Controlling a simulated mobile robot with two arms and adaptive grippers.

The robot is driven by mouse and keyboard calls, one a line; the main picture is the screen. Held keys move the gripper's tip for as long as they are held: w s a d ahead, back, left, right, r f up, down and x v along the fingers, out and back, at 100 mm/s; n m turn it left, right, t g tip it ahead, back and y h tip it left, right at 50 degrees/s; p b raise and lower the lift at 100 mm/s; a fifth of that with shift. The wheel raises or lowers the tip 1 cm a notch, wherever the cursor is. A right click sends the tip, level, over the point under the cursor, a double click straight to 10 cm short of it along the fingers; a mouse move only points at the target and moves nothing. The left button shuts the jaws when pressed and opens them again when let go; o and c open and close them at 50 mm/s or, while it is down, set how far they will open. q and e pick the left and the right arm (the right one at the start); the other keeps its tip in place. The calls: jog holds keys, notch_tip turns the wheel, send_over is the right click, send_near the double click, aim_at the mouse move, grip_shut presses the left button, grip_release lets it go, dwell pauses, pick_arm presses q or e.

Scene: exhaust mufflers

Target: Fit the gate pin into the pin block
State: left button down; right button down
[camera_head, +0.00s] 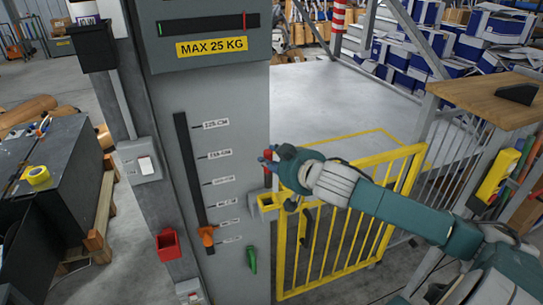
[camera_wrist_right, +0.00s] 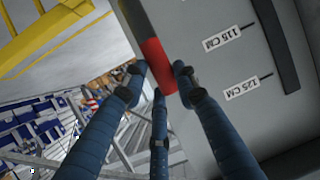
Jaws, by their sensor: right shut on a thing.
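My right gripper (camera_head: 270,159) is beside the grey column, above the yellow gate's latch side. Its blue fingers are shut on the gate pin, whose red grip (camera_head: 268,173) shows just below them. In the right wrist view the fingers (camera_wrist_right: 160,82) close around the red part of the pin (camera_wrist_right: 155,56), and a dark part extends beyond it. My left gripper is not in view.
The grey column (camera_head: 235,110) carries a height scale, an orange slider (camera_head: 206,236) and a green handle (camera_head: 252,260). A red box (camera_head: 168,244) and a switch box (camera_head: 143,164) are at its left. A wooden-topped stand (camera_head: 485,98) is at right.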

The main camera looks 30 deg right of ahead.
notch_tip(320, 180, down, 10)
jog(key=b, duration=0.5)
dwell(1.2)
jog(key=shift+w, duration=0.1)
jog(key=c, duration=1.3)
grip_release()
jog(key=shift+o, duration=0.2)
jog(key=shift+f, duration=0.1)
jog(key=v, duration=0.7)
jog(key=shift+s, duration=0.3)
